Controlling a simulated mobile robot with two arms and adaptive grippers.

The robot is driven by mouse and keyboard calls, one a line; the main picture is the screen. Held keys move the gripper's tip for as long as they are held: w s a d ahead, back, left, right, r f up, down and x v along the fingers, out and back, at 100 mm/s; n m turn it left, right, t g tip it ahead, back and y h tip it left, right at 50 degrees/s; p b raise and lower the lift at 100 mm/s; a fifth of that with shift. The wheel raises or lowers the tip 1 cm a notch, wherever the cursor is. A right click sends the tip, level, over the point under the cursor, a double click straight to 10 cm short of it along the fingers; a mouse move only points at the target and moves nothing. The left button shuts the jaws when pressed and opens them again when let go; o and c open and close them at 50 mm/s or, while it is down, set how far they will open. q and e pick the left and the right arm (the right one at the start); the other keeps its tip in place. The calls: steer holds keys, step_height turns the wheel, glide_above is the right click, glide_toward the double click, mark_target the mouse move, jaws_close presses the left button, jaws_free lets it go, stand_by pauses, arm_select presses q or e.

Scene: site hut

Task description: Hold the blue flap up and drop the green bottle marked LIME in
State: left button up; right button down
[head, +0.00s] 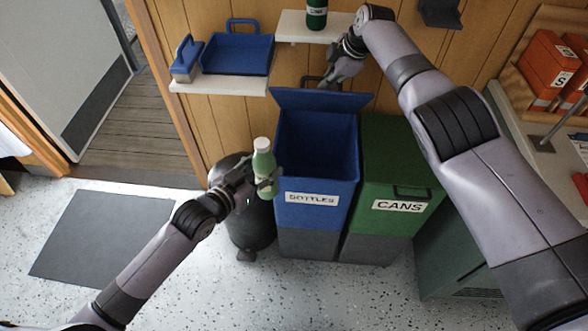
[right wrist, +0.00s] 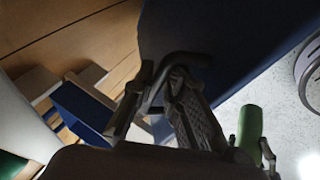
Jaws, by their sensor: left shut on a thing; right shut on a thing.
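The blue bin (head: 314,222) labelled BOTTLES stands in the middle of the head view. Its blue flap (head: 345,102) is tilted up, and the bin mouth is open. My right gripper (head: 328,82) is shut on the flap's dark handle (right wrist: 185,59) at the top of the flap. My left gripper (head: 266,181) is shut on a pale green bottle (head: 264,163) with a white cap. The bottle is roughly upright, in front of the bin's left edge; no lettering on it can be read. The bottle also shows in the right wrist view (right wrist: 249,128).
A darker green bottle (head: 317,16) with a small label, hard to read, stands on a white shelf (head: 296,28). A green bin (head: 384,170) labelled CANS adjoins on the right. A black cylinder (head: 244,225) stands left of the blue bin.

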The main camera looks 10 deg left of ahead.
arm_select(q)
steer(key=w+d, duration=0.5)
steer(key=w, duration=0.7)
arm_select(e)
steer(key=shift+f, duration=0.1)
arm_select(q)
step_height(320, 180, down, 8)
steer(key=shift+a+r, duration=0.15)
steer(key=shift+r, duration=0.1)
steer(key=o, duration=1.1)
steer(key=shift+s+a, duration=0.1)
arm_select(e)
steer(key=shift+d, duration=0.1)
arm_select(q)
steer(key=s+a+r, duration=0.2)
steer(key=s+a, duration=0.8)
